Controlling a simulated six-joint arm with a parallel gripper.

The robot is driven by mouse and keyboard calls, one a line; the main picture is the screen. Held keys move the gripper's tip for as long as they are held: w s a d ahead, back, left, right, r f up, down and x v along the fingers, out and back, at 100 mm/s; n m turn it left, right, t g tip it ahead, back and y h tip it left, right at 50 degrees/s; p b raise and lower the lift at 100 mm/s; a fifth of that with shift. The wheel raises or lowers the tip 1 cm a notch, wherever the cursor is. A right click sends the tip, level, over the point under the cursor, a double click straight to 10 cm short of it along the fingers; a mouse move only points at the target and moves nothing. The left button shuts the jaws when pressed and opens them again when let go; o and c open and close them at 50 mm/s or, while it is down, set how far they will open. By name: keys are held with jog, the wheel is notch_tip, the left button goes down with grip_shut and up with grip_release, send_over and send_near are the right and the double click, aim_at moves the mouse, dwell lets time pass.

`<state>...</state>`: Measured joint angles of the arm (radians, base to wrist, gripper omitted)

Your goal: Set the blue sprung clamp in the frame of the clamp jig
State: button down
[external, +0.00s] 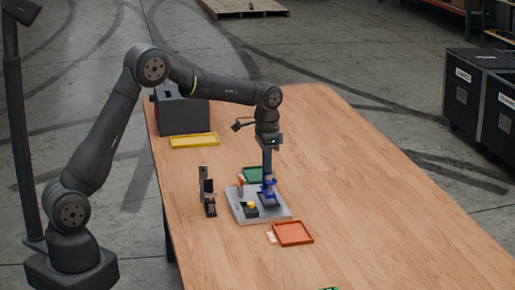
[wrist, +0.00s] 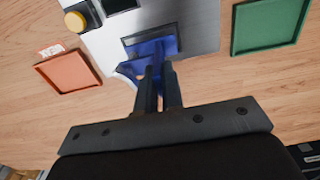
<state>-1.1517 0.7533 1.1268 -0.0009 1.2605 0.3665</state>
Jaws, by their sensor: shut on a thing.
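The blue sprung clamp (external: 268,189) is at my gripper's fingertips, over the right part of the clamp jig (external: 280,212). In the wrist view the blue clamp (wrist: 150,52) shows just beyond the fingers. My gripper (wrist: 158,72) is shut on it, pointing down. The jig is a grey plate, and its dark frame (external: 266,200) is directly under or around the clamp. I cannot tell whether the clamp is seated in the frame or just above it. The fingers hide part of the clamp.
The jig also carries a yellow button (wrist: 75,21). An orange tray (external: 293,233) lies in front and a green tray (external: 252,174) behind. A black stand (external: 208,192) is left of the jig. A yellow tray (external: 194,140) lies farther back. The table's right side is clear.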

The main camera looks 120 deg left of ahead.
jog(key=shift+f, duration=0.3)
jog(key=shift+f, duration=0.6)
jog(key=c, duration=1.1)
grip_release()
jog(key=shift+r, duration=4.5)
jog(key=shift+f, duration=4)
